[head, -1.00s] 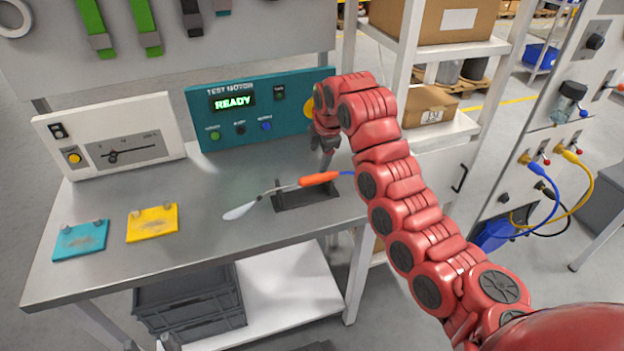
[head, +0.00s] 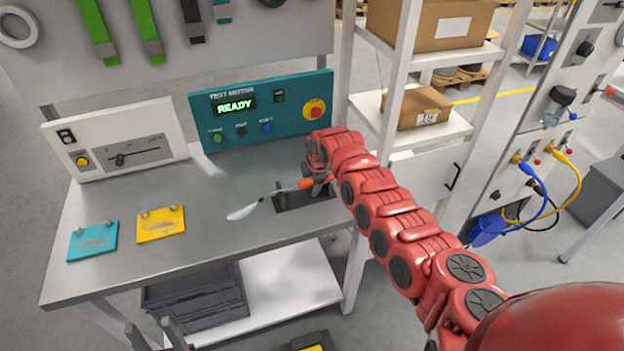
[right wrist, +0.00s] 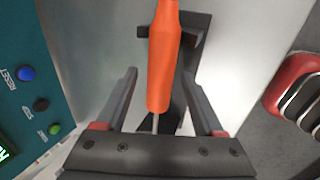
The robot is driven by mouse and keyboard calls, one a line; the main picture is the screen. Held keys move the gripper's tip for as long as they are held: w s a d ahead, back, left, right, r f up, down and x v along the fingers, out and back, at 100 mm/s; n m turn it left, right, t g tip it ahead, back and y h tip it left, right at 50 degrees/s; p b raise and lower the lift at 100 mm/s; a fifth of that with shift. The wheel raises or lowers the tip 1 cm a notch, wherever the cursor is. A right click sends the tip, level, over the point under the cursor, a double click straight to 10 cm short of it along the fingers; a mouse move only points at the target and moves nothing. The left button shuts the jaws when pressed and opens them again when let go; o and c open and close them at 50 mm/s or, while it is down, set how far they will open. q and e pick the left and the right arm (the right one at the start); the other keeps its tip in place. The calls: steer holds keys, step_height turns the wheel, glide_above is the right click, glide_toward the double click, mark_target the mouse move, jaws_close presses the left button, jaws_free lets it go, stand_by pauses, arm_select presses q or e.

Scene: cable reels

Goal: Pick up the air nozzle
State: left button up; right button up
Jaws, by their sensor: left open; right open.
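The air nozzle (head: 243,212) lies on a dark holder (head: 290,200) on the grey bench, with an orange handle, a thin metal tube and a pale tip pointing left. My right gripper (head: 320,188) is low over the handle and partly hides it. In the right wrist view the orange handle (right wrist: 163,60) runs between the two open fingers of my right gripper (right wrist: 160,78); I cannot tell whether they touch it. My left gripper (head: 178,336) shows at the bottom left, open, below the bench's front edge and far from the nozzle.
A teal test motor panel (head: 285,120) and a white control box (head: 110,145) stand along the back. A teal plate (head: 93,241) and a yellow plate (head: 161,224) lie at the left. Grey crates (head: 200,300) sit under the bench.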

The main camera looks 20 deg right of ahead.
jaws_close()
stand_by(0.3)
stand_by(0.4)
steer(key=shift+r+b, duration=0.25)
steer(key=shift+b, duration=0.1)
step_height(320, 180, up, 2)
steer(key=shift+w+r+b, duration=0.1)
steer(key=shift+w+b, duration=0.05)
steer(key=shift+b, duration=0.8)
steer(key=s+d+r+b, duration=0.1)
steer(key=s+d, duration=0.2)
steer(key=s, duration=0.4)
steer(key=s+d+r+b, duration=0.1)
steer(key=s+d, duration=0.2)
steer(key=s, duration=0.5)
steer(key=shift+d+r, duration=0.15)
steer(key=shift+d, duration=0.05)
